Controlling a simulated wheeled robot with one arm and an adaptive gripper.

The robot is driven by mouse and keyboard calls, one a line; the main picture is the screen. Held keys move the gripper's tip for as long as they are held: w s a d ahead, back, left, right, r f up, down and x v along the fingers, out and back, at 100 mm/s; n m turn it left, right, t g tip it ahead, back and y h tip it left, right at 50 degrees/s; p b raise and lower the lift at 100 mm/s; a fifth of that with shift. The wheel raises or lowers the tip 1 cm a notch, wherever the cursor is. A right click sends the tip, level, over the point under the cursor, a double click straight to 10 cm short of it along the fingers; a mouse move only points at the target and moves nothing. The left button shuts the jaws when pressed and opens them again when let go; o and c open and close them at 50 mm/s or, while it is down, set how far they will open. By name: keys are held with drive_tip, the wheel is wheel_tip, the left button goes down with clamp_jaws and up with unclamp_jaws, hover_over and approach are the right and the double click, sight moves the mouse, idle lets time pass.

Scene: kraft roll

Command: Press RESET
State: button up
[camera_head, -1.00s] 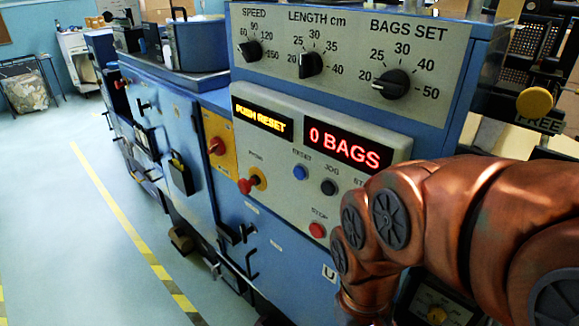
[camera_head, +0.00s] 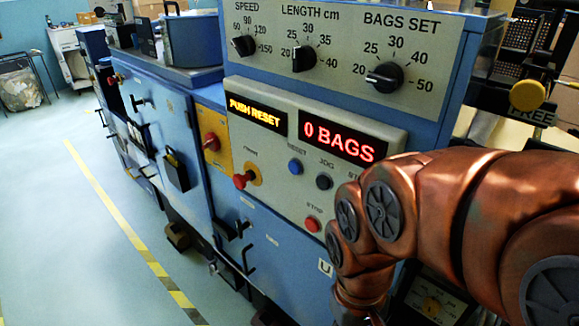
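The blue RESET button (camera_head: 295,166) sits on the pale control panel (camera_head: 270,140), under its printed label. A yellow display (camera_head: 256,112) reads "PUSH RESET". A red display (camera_head: 342,137) reads "0 BAGS". The black JOG button (camera_head: 324,182) is to the right of RESET, and the red STOP button (camera_head: 312,224) is below. My copper-coloured arm is at the lower right, in front of the panel's right part, and covers the label and button to the right of JOG. My gripper is out of the picture. Nothing covers RESET.
A red mushroom knob (camera_head: 240,181) stands out left of RESET, and a red switch (camera_head: 212,142) sits on a yellow plate. Three dials, including BAGS SET (camera_head: 385,77), are above. Black handles (camera_head: 240,260) stick out below.

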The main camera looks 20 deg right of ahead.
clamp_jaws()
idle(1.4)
